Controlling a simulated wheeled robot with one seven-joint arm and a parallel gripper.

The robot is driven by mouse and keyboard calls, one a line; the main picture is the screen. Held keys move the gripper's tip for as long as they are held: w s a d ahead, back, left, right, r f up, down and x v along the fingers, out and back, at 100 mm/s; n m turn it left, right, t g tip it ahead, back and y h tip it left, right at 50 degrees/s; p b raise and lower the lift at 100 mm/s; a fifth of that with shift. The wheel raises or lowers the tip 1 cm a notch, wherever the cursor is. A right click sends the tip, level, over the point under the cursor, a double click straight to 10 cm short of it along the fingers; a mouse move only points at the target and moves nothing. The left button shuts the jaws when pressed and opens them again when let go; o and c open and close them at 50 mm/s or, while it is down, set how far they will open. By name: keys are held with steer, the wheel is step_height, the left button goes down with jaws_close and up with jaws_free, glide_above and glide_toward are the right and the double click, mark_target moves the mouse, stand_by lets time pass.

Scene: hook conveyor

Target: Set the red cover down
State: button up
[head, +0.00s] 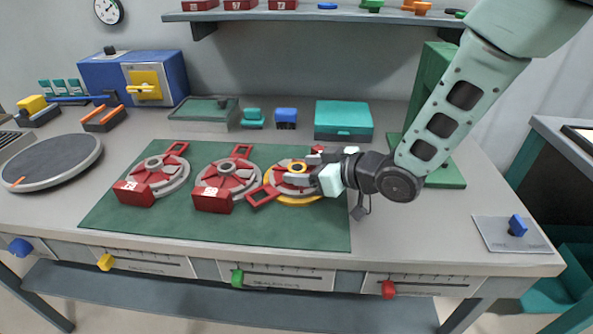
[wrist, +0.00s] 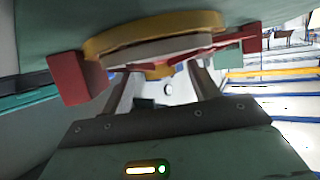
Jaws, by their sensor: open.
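The red cover (head: 290,189) lies on the rightmost round disc on the green mat (head: 150,222). A yellow ring (head: 283,201) shows around this disc's edge, and a red loop sticks out at its front left. My gripper (head: 303,169) reaches in from the right, low over this cover, and hides part of it. In the wrist view the open fingers (wrist: 163,80) stand apart near the cover's middle. The yellow ring (wrist: 155,30) and a red end block (wrist: 72,78) show above them. I cannot tell whether the fingers touch the cover.
Two similar red-covered discs, left (head: 160,174) and middle (head: 228,177), lie on the mat. A teal box (head: 343,119) and small teal and blue parts stand behind. A green upright stand (head: 425,95) is behind my arm. The table's right front is mostly clear.

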jaws_close()
steer(key=shift+r, duration=0.2)
